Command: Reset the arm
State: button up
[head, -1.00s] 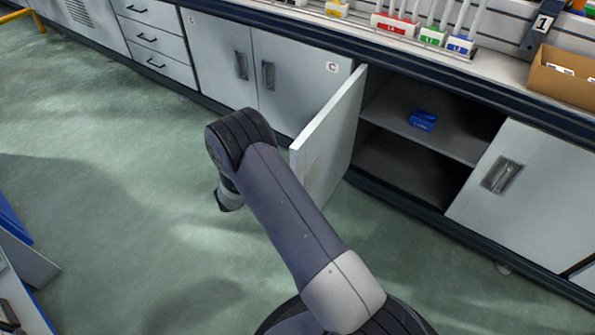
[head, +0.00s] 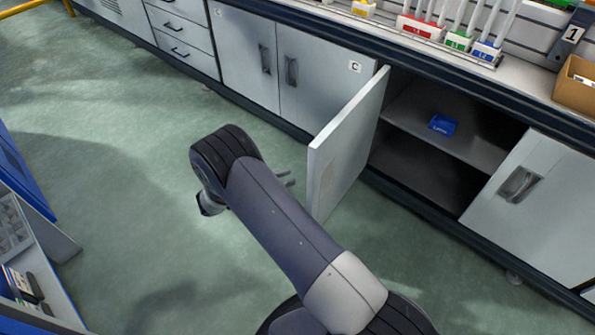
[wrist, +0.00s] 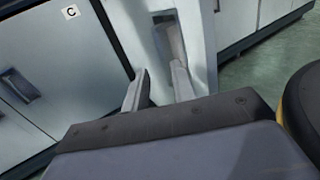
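My arm reaches forward from the bottom of the head view and bends down at its far end. The two fingertips of my gripper (head: 286,179) show just past the arm, left of the open cabinet door (head: 346,146). In the wrist view my gripper (wrist: 158,86) has its fingers apart with a gap between them, and I see nothing held. The door edge and its handle (wrist: 170,40) are close behind the fingers. I cannot tell whether they touch the door.
The open cabinet holds a small blue box (head: 442,124) on its shelf (head: 465,148). Closed doors and drawers line the bench. Pipette racks and a cardboard box (head: 577,88) stand on top. A cart with trays (head: 40,262) is at lower left. Green floor lies clear between.

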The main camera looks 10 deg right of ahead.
jog(key=shift+s+a, duration=0.1)
jog(key=shift+a, duration=0.3)
jog(key=b+x, duration=0.2)
jog(key=x, duration=0.8)
jog(key=shift+d, duration=0.4)
jog(key=shift+s, duration=0.1)
jog(key=shift+r, duration=0.1)
